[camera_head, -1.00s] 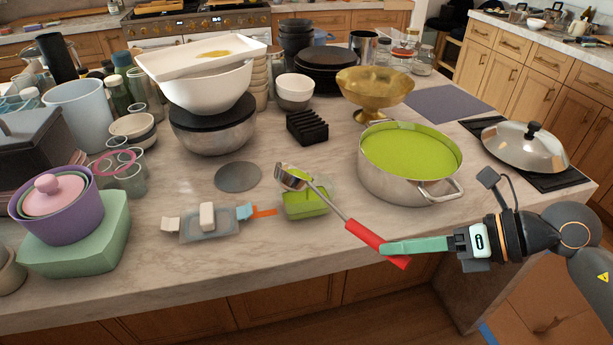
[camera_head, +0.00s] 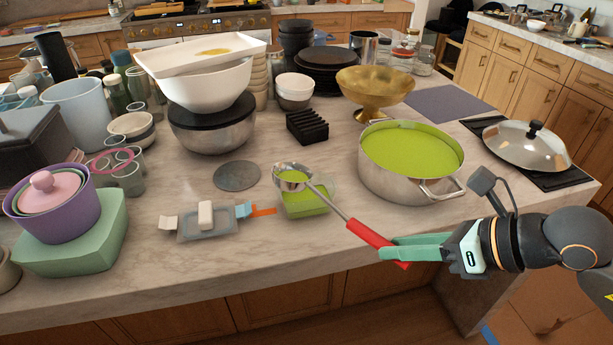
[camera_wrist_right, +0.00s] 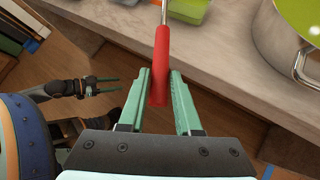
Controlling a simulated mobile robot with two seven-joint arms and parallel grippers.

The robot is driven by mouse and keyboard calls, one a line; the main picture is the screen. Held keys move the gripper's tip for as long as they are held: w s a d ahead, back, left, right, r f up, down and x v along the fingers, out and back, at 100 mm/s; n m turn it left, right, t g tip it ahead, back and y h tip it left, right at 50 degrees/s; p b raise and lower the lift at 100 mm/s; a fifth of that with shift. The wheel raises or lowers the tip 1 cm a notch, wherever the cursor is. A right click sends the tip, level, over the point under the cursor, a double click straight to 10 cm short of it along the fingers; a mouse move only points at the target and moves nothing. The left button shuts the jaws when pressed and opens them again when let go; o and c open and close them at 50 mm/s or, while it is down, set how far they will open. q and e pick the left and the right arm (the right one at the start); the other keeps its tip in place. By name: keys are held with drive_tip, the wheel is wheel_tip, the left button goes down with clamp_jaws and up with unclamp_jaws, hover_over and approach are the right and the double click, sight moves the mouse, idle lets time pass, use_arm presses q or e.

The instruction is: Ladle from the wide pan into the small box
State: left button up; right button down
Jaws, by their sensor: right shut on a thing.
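My right gripper (camera_head: 392,252) is shut on the red handle (camera_head: 368,234) of a steel ladle, which also shows in the right wrist view (camera_wrist_right: 161,62). The ladle bowl (camera_head: 291,178) is nearly level, with green content visible in it, over the back left part of the small green box (camera_head: 308,206). The bowl hides part of the box; I cannot tell whether they touch. The wide steel pan (camera_head: 400,186), full of green content, stands behind and right of the handle. My left gripper (camera_wrist_right: 102,86) shows only in the right wrist view, open and empty over the floor.
A grey butter dish (camera_head: 208,222) with an orange-handled utensil lies left of the box. A grey disc (camera_head: 237,176) lies behind it. A gold bowl (camera_head: 374,90) and black rack (camera_head: 307,127) stand behind. A domed lid (camera_head: 527,146) is at right. The front counter strip is clear.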

drive_tip(key=shift+a+f+n+t+h+b, duration=0.1)
drive_tip(key=shift+f+n+t+h+b, duration=0.1)
drive_tip(key=shift+n+t+h+b, duration=0.35)
drive_tip(key=shift+r, duration=0.15)
drive_tip(key=shift+t+b, duration=0.25)
drive_tip(key=shift+b, duration=0.15)
